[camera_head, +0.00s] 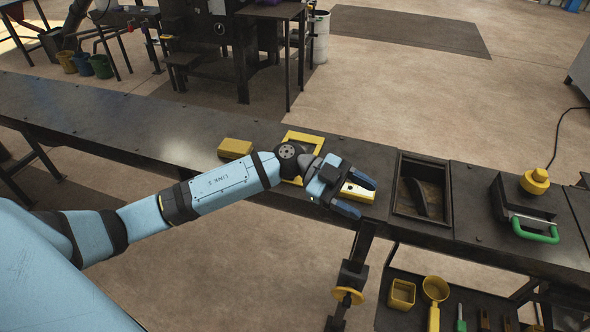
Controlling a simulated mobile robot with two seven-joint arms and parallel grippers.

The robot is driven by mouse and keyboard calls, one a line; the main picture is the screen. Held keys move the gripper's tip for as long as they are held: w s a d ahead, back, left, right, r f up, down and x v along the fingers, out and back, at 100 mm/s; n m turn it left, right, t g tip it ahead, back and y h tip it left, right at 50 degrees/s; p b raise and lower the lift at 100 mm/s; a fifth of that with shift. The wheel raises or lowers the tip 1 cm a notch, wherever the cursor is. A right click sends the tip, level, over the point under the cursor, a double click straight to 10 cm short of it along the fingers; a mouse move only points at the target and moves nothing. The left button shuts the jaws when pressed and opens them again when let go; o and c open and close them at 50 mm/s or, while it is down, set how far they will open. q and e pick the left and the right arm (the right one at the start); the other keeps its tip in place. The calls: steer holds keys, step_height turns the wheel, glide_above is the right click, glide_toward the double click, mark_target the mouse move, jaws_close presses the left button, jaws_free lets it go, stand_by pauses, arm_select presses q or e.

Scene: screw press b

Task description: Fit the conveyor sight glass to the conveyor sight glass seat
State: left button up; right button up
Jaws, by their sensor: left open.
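My left gripper (358,196) is open above the dark conveyor top (120,124), its two blue-grey fingers spread. A small yellow piece with a pale part (360,192) shows between and beyond the fingers; I cannot tell whether it is the conveyor sight glass, or whether the fingers touch it. Just behind my wrist is a yellow square frame (303,137) on the conveyor top, partly hidden by my arm; it may be the conveyor sight glass seat. My right gripper is not in view.
A yellow block (235,148) lies left of the frame. A dark-rimmed open hatch (396,198) is to the right, then a green handle (536,234) and a yellow knob (535,181). A low shelf (390,318) holds yellow containers and tools. The conveyor's left stretch is clear.

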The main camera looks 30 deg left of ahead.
arm_select(q)
steer(key=w+a+r+n+y+b, duration=0.1)
steer(key=w+a+n+y+b, duration=0.2)
steer(key=a+y, duration=0.7)
steer(key=w+a+r+n+y+b, duration=0.15)
steer(key=w+a+n+y, duration=0.3)
steer(key=a, duration=1.05)
steer(key=shift+m+y, duration=0.25)
steer(key=shift+y, duration=0.1)
steer(key=f, duration=0.7)
steer(key=shift+w+d+f, duration=0.35)
steer(key=shift+d, duration=0.05)
steer(key=shift+d+f, duration=0.15)
steer(key=shift+f, duration=0.55)
steer(key=f, duration=0.4)
steer(key=shift+w+d+f, duration=0.15)
steer(key=shift+d+f, duration=0.2)
steer(key=shift+f, duration=0.05)
steer(key=c, duration=1.1)
jaws_close()
steer(key=shift+r, duration=0.15)
